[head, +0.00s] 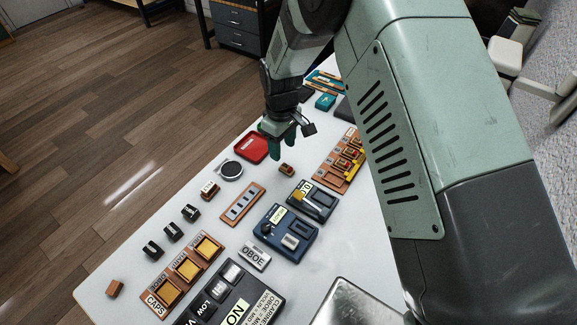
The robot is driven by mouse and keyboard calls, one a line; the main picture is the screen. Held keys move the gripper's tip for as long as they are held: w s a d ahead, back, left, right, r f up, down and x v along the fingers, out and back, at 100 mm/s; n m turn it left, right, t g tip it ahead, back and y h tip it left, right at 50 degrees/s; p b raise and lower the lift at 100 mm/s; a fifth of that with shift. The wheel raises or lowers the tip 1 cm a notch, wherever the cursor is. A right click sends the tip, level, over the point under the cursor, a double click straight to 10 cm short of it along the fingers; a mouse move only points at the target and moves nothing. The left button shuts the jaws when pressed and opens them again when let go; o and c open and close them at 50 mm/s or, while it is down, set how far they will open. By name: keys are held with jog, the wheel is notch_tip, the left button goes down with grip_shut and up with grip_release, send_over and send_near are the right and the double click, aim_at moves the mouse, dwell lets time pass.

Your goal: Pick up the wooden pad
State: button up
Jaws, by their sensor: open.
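My gripper (279,146) is open and points down over the far part of the white table, with nothing seen between its fingers. A small plain brown wooden block (115,288) lies alone at the table's near left edge, far from my gripper. A small reddish-brown piece (286,169) lies just below my gripper in the picture, apart from other parts. A brown block with a pale label (210,190) stands left of it. I cannot tell for certain which of these is the wooden pad.
A red dish (251,148) and a round grey-topped container (231,170) stand left of my gripper. A slotted wooden rack (243,204), blue fixtures (284,233), an orange tray (183,268) and several black blocks (173,232) crowd the table. My arm hides its right side.

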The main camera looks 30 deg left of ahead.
aim_at(286, 166)
notch_tip(286, 166, down, 2)
jog(key=shift+f, duration=0.15)
jog(key=shift+w+d+f, duration=0.1)
jog(key=shift+w+f, duration=0.05)
jog(key=shift+f, duration=0.75)
jog(key=shift+w+d+f, duration=0.1)
jog(key=shift+f, duration=0.85)
jog(key=shift+w+d+f, duration=0.1)
jog(key=shift+w+f, duration=0.05)
jog(key=shift+f, duration=0.75)
grip_shut()
